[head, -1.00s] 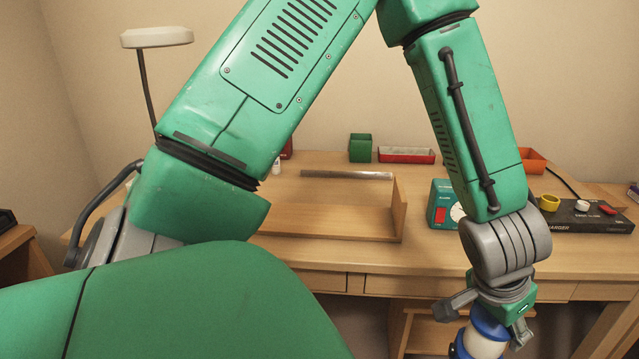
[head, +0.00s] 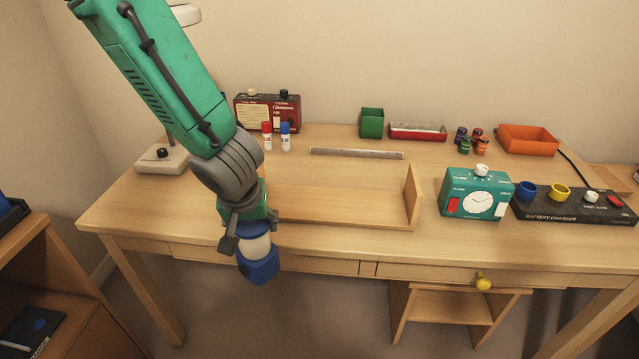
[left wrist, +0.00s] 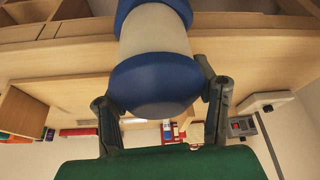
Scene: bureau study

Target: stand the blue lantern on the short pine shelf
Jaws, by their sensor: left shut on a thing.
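The blue lantern (head: 258,268) has blue ends and a pale middle. My left gripper (head: 250,232) is shut on it and holds it at the desk's front edge, left of the picture's middle. In the left wrist view the lantern (left wrist: 153,82) sits between the two dark fingers (left wrist: 162,105). A low pine shelf (head: 345,205) with an upright end board at its right lies on the desk, to the right of and behind the lantern. Its left end is partly hidden by my gripper. No right gripper shows.
On the desk (head: 140,205), a teal clock (head: 477,193) and a battery charger (head: 570,205) stand right of the shelf. A metal ruler (head: 356,153) lies behind it. Two glue sticks (head: 267,137) and a red radio (head: 268,112) are behind my gripper. The shelf's board looks bare.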

